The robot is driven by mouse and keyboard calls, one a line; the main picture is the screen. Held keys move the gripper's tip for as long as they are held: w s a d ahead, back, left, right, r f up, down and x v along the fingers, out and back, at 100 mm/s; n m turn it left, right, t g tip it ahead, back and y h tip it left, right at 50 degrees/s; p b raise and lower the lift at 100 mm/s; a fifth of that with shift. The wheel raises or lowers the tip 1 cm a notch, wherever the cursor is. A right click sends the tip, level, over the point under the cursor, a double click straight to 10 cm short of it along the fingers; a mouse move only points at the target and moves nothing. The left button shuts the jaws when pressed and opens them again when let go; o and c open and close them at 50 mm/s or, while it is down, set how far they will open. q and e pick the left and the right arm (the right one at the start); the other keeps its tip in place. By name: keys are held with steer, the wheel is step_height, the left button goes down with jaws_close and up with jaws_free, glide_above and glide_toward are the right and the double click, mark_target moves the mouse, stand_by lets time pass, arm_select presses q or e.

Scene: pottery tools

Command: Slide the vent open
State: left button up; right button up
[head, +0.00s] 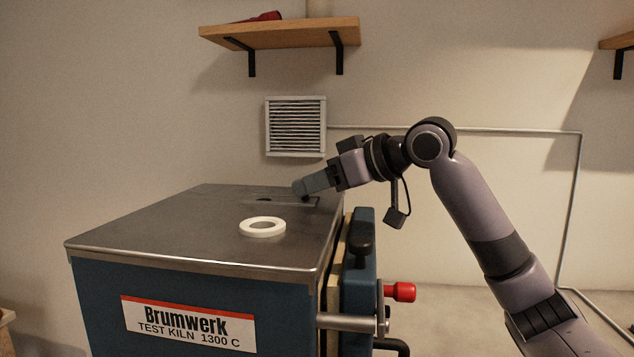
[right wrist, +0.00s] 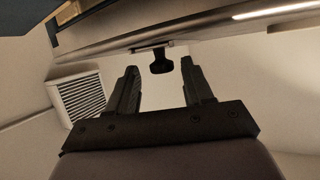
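The kiln (head: 160,232) has a flat metal top with a vent slide plate (head: 284,202) near its back edge. A small dark opening shows at the plate's left part. A dark knob stands near the plate's right end, partly hidden under my right gripper (head: 299,189). In the right wrist view the black knob (right wrist: 161,62) shows in the gap between the two fingers, at about their tips. The fingers are apart, with free room on each side of the knob. I cannot tell how deep the knob sits between them. My left gripper is not in view.
A white ring (head: 263,227) lies on the kiln top in front of the slide plate. A louvred grille (head: 296,126) is on the wall behind, below a wooden shelf (head: 280,34). A red-tipped handle (head: 400,291) juts from the kiln's right side.

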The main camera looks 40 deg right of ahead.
steer(key=shift+b+v, duration=0.65)
steer(key=shift+v, duration=2.95)
steer(key=shift+a, duration=0.1)
